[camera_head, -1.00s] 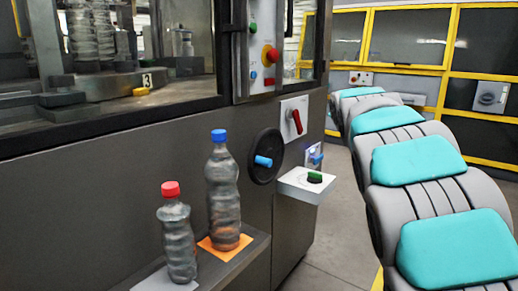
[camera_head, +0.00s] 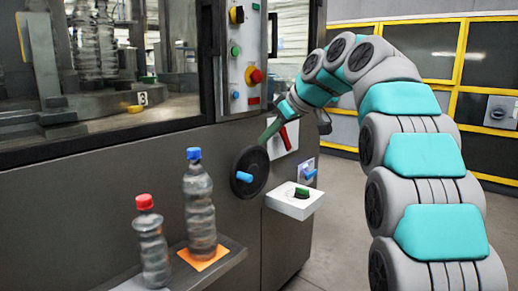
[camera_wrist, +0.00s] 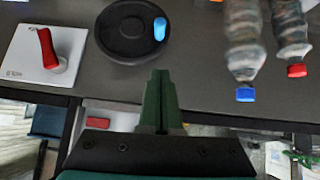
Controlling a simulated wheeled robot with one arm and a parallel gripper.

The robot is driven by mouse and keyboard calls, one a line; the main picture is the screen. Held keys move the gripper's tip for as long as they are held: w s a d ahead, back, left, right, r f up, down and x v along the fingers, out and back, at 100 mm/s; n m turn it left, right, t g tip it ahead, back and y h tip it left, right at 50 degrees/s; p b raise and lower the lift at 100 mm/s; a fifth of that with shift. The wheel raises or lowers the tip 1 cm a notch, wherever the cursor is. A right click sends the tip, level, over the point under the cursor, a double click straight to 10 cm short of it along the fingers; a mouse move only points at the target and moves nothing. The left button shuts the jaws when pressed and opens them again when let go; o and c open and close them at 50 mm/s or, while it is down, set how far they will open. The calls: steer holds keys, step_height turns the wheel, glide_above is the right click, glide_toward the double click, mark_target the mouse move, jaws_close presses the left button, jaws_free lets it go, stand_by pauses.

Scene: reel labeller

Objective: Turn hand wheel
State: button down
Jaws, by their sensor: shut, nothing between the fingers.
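The hand wheel (camera_head: 256,164) is a black disc on the machine's grey front panel, with a blue handle (camera_head: 243,177) sticking out on its left side. In the wrist view the wheel (camera_wrist: 125,32) is near the top, with its blue handle (camera_wrist: 159,28) at its right edge. My gripper (camera_head: 264,139) has green fingers, shut and empty, near the wheel's upper right edge. In the wrist view the closed fingertips (camera_wrist: 160,75) point toward the wheel from below, apparently not around the handle. Whether they touch the rim cannot be told.
A red switch (camera_head: 284,138) on a white plate is right of the wheel. A white box with a green button (camera_head: 301,192) juts out below right. Bottles with blue (camera_head: 194,153) and red (camera_head: 144,202) caps stand on a shelf at lower left.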

glide_above(244, 174)
steer(key=s+d, duration=0.2)
step_height(244, 174, down, 7)
steer(key=shift+d+f+p, duration=0.1)
steer(key=shift+f+p, duration=0.4)
steer(key=shift+f, duration=1.2)
